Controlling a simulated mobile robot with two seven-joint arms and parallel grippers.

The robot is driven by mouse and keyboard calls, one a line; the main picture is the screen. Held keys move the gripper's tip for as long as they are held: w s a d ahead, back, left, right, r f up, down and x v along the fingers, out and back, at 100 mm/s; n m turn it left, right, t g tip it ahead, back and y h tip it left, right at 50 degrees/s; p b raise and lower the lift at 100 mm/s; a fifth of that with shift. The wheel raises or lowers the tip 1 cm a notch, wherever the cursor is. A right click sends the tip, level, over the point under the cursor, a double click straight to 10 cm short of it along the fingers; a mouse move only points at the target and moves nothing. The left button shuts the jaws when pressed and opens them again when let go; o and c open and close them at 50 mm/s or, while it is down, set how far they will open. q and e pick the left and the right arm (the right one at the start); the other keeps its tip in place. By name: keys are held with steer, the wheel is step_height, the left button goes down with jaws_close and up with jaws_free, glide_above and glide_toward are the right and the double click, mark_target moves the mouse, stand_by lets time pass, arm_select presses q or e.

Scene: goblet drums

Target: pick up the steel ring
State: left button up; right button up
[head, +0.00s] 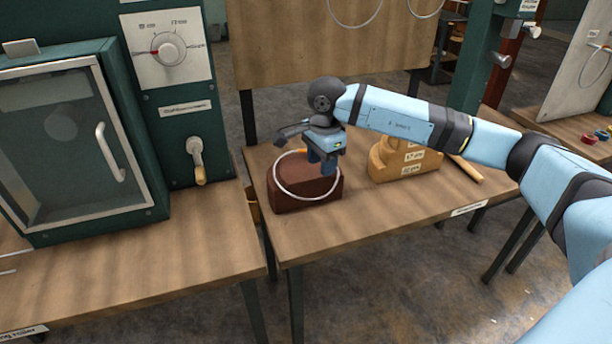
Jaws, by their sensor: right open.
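A thin steel ring (300,197) rests against a dark red-brown block (309,190) on the middle wooden table. The ring tilts over the block's top and front. My right gripper (326,168) points down at the block's upper right, in front of part of the ring's far right side. Its blue fingers are open, and nothing shows held between them. I cannot tell whether a fingertip touches the ring or block. My left gripper is not in view.
A yellow wooden block (405,162) with labels stands to the right on the same table (360,215). A wooden board (300,45) with hanging loops rises behind. A green cabinet (75,140) stands at left. The table's front is clear.

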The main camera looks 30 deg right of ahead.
steer(key=f, duration=0.6)
steer(key=w+f, duration=0.1)
steer(key=f, duration=0.2)
steer(key=shift+a+f, duration=0.2)
steer(key=shift+f, duration=0.2)
jaws_close()
